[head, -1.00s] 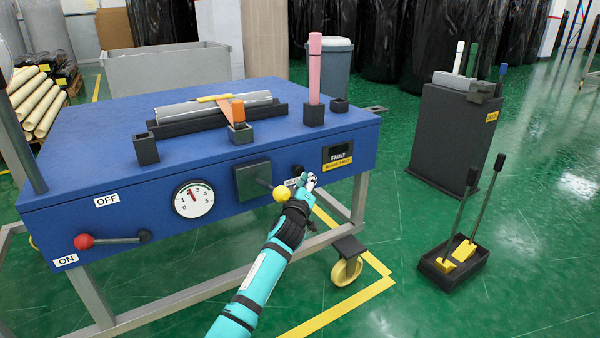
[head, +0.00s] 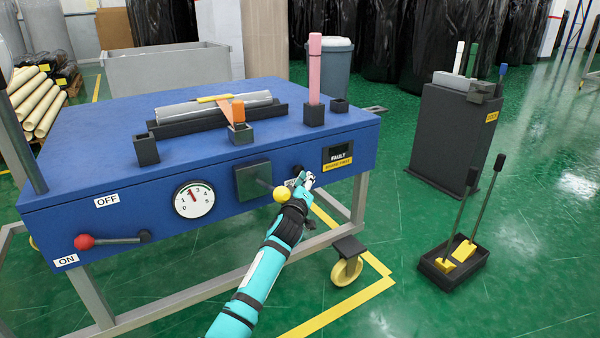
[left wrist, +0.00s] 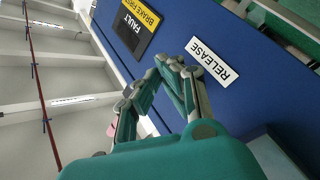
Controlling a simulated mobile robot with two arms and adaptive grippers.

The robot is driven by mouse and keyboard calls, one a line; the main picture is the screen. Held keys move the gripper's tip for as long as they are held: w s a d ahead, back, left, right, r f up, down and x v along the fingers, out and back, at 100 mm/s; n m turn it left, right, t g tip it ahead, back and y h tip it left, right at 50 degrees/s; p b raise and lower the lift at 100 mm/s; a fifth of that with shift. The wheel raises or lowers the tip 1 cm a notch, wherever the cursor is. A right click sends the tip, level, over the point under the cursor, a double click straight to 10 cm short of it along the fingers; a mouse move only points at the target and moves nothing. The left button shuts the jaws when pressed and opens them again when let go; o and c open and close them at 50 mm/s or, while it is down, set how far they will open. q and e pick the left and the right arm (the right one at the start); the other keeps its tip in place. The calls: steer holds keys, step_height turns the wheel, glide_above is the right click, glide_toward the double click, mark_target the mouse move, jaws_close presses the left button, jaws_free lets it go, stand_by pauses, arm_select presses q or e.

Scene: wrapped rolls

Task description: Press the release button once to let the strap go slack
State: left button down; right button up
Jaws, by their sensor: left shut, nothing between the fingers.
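The blue machine bench (head: 95,178) fills the left of the head view. A small dark round knob (head: 298,168), which looks like the release button, is on its front face. My left gripper (head: 304,178) is just below it, shut and empty. In the left wrist view its fingertips (left wrist: 172,66) are close beside the white RELEASE label (left wrist: 212,62); the button is not visible there, and I cannot tell if they touch it. My right gripper is out of view.
Left of my gripper, a yellow-knobbed lever (head: 281,194) sticks out from a dark plate. A display (head: 338,156) reads FAULT, BRAKE FIRST. The gauge (head: 194,199) needle is near 1.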

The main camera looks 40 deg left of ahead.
arm_select(q)
steer(key=shift+w+a, duration=0.2)
steer(key=shift+a, duration=0.25)
steer(key=shift+w+a, duration=0.2)
steer(key=shift+a, duration=0.25)
stand_by(1.2)
steer(key=shift+s+d+p, duration=0.2)
steer(key=shift+s+d, duration=0.1)
steer(key=shift+d, duration=0.35)
steer(key=shift+s+d+p, duration=0.15)
steer(key=shift+s+d, duration=0.15)
steer(key=shift+d, duration=0.3)
steer(key=shift+s+d+p, duration=0.15)
steer(key=shift+s+d, duration=0.15)
steer(key=shift+d, duration=0.5)
steer(key=shift+s+d+p, duration=0.2)
steer(key=shift+s+d, duration=0.15)
steer(key=shift+d, duration=0.4)
steer(key=shift+s+d+p, duration=0.15)
steer(key=shift+s+d, duration=0.15)
steer(key=shift+d, duration=0.5)
